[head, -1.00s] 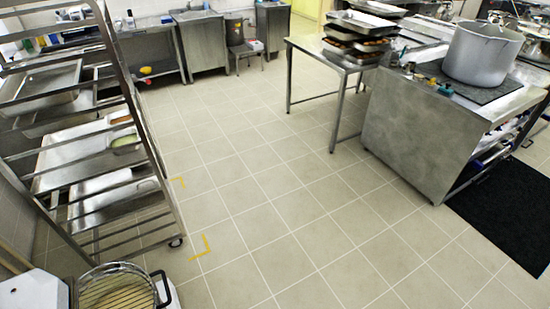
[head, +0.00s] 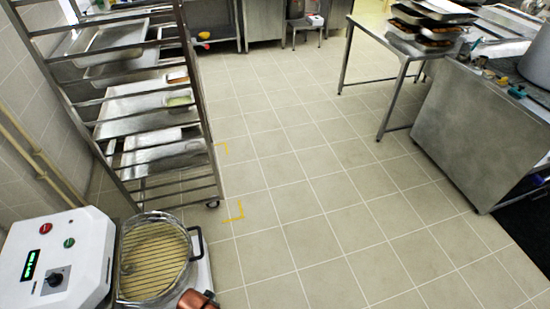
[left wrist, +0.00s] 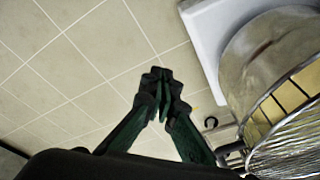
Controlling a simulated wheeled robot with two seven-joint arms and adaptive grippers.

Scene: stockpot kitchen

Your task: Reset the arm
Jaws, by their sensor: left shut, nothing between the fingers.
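My left gripper (left wrist: 162,88) shows in the left wrist view with its dark fingertips together and nothing between them. It hangs over the tiled floor, to the left of the mixer's bowl (left wrist: 285,60). The fingers do not show in the head view. My right gripper is not in either view.
A white mixer (head: 60,262) with a red and a green button stands at the lower left, its bowl (head: 155,255) under a wire guard. A wheeled tray rack (head: 205,150) stands behind it. A steel counter (head: 470,125) is at right. Open floor (head: 310,200) lies between.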

